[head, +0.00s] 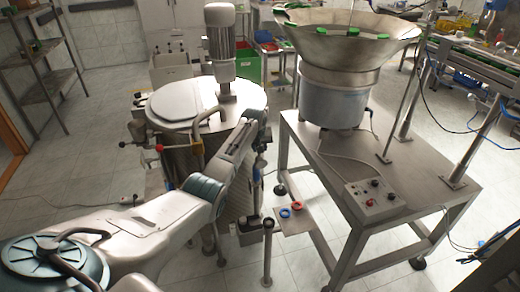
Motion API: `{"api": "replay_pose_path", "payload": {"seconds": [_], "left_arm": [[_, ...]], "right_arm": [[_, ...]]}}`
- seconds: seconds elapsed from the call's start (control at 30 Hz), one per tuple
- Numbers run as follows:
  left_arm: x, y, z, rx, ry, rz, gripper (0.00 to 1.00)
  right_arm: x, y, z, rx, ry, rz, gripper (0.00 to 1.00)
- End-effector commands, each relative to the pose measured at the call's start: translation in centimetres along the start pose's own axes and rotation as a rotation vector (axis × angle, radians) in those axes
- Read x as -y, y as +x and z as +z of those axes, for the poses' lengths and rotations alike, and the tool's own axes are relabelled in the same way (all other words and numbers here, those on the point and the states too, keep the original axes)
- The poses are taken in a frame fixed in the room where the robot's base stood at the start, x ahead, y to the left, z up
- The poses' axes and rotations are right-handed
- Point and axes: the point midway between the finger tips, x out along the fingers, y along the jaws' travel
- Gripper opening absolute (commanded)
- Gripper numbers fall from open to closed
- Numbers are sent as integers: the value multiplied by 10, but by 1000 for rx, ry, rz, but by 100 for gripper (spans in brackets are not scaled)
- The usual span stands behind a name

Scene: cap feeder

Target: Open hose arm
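The steel tank (172,158) stands left of centre with a round lid (180,102) and a motor (221,45) on top. A bent pale pipe (197,137) runs at the tank's front rim, beside a lever with a red ball (160,147). I cannot tell for sure which part is the hose arm. My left arm reaches in from the lower left and passes in front of the tank. Its far end, with my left gripper (261,122), is at the tank's right side. The fingers are not clear, so their opening and any contact are hidden. My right gripper is not in view.
A steel table (440,185) on the right carries a cap feeder bowl (350,50) and a control box (375,198). Blue (285,212) and red (297,205) rings lie on a low plate near my arm. Shelves (45,90) stand at the left.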

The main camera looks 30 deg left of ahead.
Motion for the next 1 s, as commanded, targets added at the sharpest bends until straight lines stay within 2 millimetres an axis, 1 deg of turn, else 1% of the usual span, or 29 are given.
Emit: {"api": "replay_pose_path", "payload": {"seconds": [0.2,0.23,0.3,0.57,0.7,0.87,1.0], "left_arm": [[0,0,0,-1,0,-1,0],[0,0,0,-1,0,-1,34],[0,0,0,-1,0,-1,48],[0,0,0,0,0,-1,48],[0,-4,0,-1,0,-1,48],[0,-21,0,-3,0,0,48],[1,-44,-1,-5,1,0,48]], "right_arm": [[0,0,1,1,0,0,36],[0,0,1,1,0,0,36],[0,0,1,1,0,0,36],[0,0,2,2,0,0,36],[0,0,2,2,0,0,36],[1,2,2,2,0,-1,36],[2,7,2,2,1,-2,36]]}}
